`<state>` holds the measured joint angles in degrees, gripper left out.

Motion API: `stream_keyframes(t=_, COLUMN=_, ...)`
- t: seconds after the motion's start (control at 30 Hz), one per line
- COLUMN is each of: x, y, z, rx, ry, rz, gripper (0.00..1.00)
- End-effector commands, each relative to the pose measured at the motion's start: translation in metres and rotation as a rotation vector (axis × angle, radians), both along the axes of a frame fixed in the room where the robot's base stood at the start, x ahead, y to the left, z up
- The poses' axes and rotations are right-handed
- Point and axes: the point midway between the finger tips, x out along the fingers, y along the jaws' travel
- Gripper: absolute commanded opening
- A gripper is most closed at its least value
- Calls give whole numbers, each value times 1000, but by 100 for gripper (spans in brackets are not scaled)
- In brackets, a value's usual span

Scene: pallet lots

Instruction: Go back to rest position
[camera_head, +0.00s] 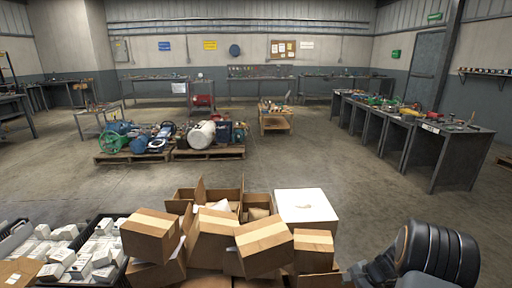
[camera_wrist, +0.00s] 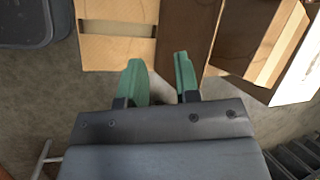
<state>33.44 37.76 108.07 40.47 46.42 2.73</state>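The task names no object, only my arm's rest position. In the wrist view my gripper (camera_wrist: 160,80) points down with its two green fingertips apart. Nothing is clearly held between them; a small pale patch shows in the gap, and I cannot tell what it is. A wooden slatted piece (camera_wrist: 117,50) and brown cardboard boxes (camera_wrist: 245,40) lie beyond the fingertips. In the head view a dark, rounded part of my arm shows at the lower right, and my gripper is out of sight.
Several cardboard boxes (camera_head: 264,241) are heaped close in front, beside a white box (camera_head: 306,205). Dark crates of small white cartons (camera_head: 98,248) stand at lower left. Loaded pallets (camera_head: 207,153) and a row of workbenches (camera_head: 440,150) stand farther off. Open floor (camera_head: 320,165) lies between.

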Motion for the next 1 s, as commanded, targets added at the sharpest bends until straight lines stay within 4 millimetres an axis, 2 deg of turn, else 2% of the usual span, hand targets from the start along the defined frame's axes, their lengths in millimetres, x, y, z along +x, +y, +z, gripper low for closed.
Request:
stream_keyframes(t=0.03, x=-9, y=12, z=33, rx=-32, ry=1, rz=77, gripper=30)
stream_keyframes(t=0.17, x=-39, y=42, z=101, rx=-126, ry=8, rz=299, gripper=30)
stream_keyframes(t=0.3, x=-75, y=76, z=186, rx=-256, ry=-10, rz=548, gripper=30)
stream_keyframes(t=0.5, x=-124, y=114, z=293, rx=-460, ry=-82, rz=846, gripper=30)
stream_keyframes(t=0.6, x=-141, y=128, z=336, rx=-547, ry=-136, rz=945, gripper=30)
stream_keyframes(t=0.8, x=-158, y=151, z=400, rx=-658, ry=-269, rz=1041, gripper=30)
stream_keyframes(t=0.9, x=-159, y=161, z=423, rx=-686, ry=-329, rz=1058, gripper=30)
stream_keyframes(t=1.0, x=-160, y=166, z=434, rx=-694, ry=-356, rz=1070, gripper=30)
